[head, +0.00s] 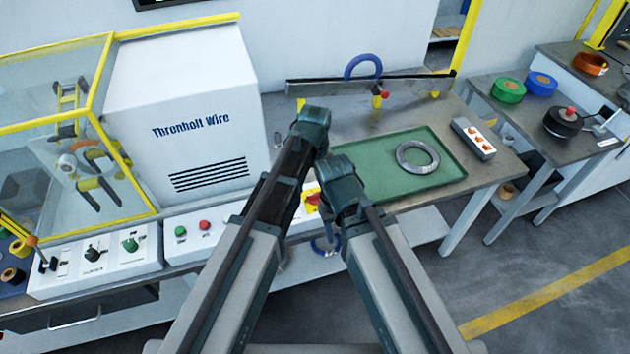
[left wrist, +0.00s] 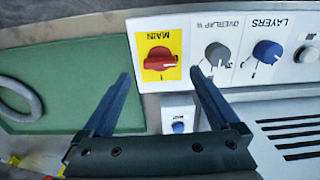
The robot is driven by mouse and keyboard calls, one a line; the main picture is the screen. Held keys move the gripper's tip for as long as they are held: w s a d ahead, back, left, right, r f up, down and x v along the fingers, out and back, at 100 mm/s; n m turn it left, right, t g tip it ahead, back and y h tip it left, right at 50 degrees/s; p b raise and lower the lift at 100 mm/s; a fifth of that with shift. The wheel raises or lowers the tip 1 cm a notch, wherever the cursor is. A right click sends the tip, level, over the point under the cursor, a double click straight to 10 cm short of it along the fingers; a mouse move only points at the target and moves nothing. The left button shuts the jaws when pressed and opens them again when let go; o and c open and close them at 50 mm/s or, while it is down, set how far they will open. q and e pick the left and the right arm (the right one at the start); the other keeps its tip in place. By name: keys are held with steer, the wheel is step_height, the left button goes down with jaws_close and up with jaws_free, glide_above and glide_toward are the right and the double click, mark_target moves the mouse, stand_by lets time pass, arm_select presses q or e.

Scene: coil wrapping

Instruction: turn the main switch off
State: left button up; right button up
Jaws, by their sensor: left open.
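The main switch (left wrist: 160,62) is a red rotary handle on a yellow square plate marked MAIN, on the white control panel. In the left wrist view its lettering is upside down and the handle lies roughly crosswise. My left gripper (left wrist: 161,76) is open and empty, with its fingertips to either side of the yellow plate in that view; I cannot tell whether they touch the panel. In the head view a part of the red and yellow main switch (head: 312,198) shows between my two arms. My right arm's end covers the area beside it, and its fingers are hidden.
Beside the switch are a grey knob (left wrist: 217,54) and a blue knob (left wrist: 267,52). A green tray (head: 370,180) with a grey coil (head: 418,156) lies right of my arms. The white machine housing (head: 190,120) stands to the left.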

mark_target(315, 194)
arm_select(q)
step_height(315, 194, up, 9)
steer(key=p, duration=0.8)
steer(key=shift+r, duration=0.15)
steer(key=s+a+m, duration=0.2)
steer(key=s+a, duration=0.4)
steer(key=a, duration=0.3)
steer(key=s+a+m, duration=0.2)
steer(key=s+a, duration=0.3)
steer(key=a, duration=0.3)
steer(key=s+d+f+m+y+b, duration=0.1)
steer(key=s+d, duration=0.4)
steer(key=d, duration=0.6)
steer(key=f+m+b, duration=0.1)
steer(key=m, duration=0.1)
steer(key=shift+s+m, duration=0.25)
steer(key=shift+m, duration=0.05)
steer(key=shift+f, duration=0.1)
